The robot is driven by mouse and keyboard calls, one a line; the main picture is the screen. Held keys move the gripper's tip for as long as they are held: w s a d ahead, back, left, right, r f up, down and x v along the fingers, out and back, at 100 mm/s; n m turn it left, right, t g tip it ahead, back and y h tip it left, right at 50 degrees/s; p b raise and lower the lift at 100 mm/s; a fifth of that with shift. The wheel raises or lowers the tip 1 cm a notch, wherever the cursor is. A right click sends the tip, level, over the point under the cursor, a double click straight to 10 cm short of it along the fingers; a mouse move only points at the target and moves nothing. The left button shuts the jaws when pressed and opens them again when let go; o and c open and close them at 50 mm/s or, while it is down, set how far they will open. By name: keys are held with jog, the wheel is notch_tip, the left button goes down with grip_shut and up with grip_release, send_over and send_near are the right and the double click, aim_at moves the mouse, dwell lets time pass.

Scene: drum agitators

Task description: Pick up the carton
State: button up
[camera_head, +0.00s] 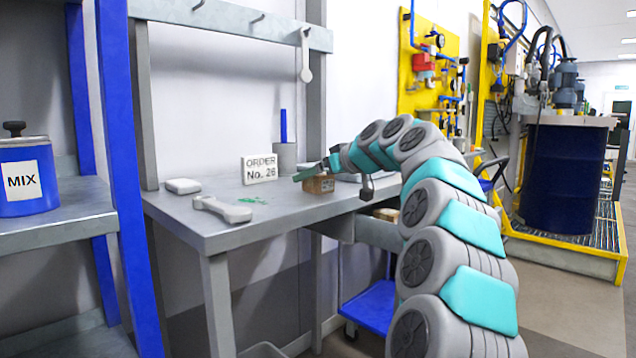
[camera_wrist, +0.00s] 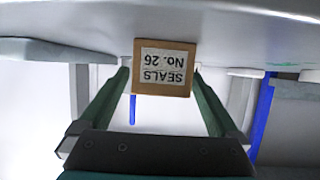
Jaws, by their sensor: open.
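The carton (camera_head: 319,184) is a small brown box on the grey workbench, near its right side. In the wrist view the carton (camera_wrist: 163,68) shows upside down with a white label reading "SEALS No. 26". My gripper (camera_head: 312,174) is at the carton, coming from the right. In the wrist view my gripper (camera_wrist: 160,72) is open, with one green finger on each side of the carton. The fingertips lie close to its sides; I cannot tell whether they touch it.
A blue MIX pot (camera_head: 24,180) stands on the left shelf. A blue drum (camera_head: 562,180) stands at the right.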

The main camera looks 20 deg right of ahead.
jog(key=shift+x, duration=1.2)
jog(key=shift+c, duration=0.3)
jog(key=c, duration=1.4)
jog(key=shift+r, duration=0.15)
jog(key=shift+r, duration=1.65)
jog(key=s+a, duration=0.1)
jog(key=s, duration=0.4)
jog(key=s+a+r+b, duration=0.1)
jog(key=s+a, duration=0.1)
jog(key=s, duration=0.3)
jog(key=s+a, duration=0.2)
jog(key=s, duration=0.3)
jog(key=shift+s+r, duration=0.15)
jog(key=shift+r, duration=0.05)
